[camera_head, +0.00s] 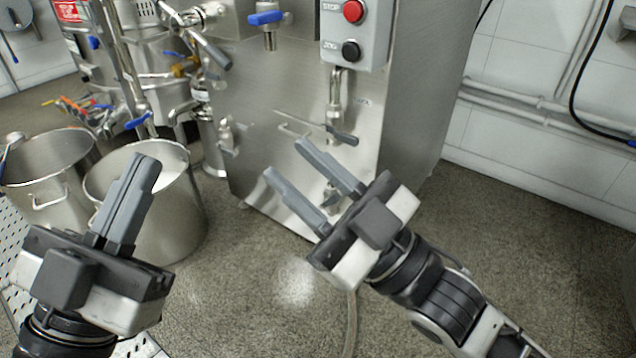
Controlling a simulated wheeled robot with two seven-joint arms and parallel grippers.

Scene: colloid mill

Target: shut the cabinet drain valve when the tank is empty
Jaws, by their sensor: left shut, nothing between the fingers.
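The steel cabinet (285,95) stands in the middle. A dark lever handle (342,135) is on its front, below a short vertical pipe. A lower fitting with a grey handle (331,197) sits near the cabinet's bottom, partly hidden by my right gripper; I cannot tell its setting. My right gripper (286,160) is open and empty, its two fingers apart in front of the cabinet's lower front. My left gripper (141,168) is shut and empty, in front of a steel pot at the left. The tank's inside and level cannot be identified.
Two steel pots (180,215) (45,160) stand at the left; the nearer holds something whitish. A control box (354,32) with red and black buttons is above. A blue-handled valve (266,18) sits upper left. A pale hose (351,325) runs along the floor. Floor at right is clear.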

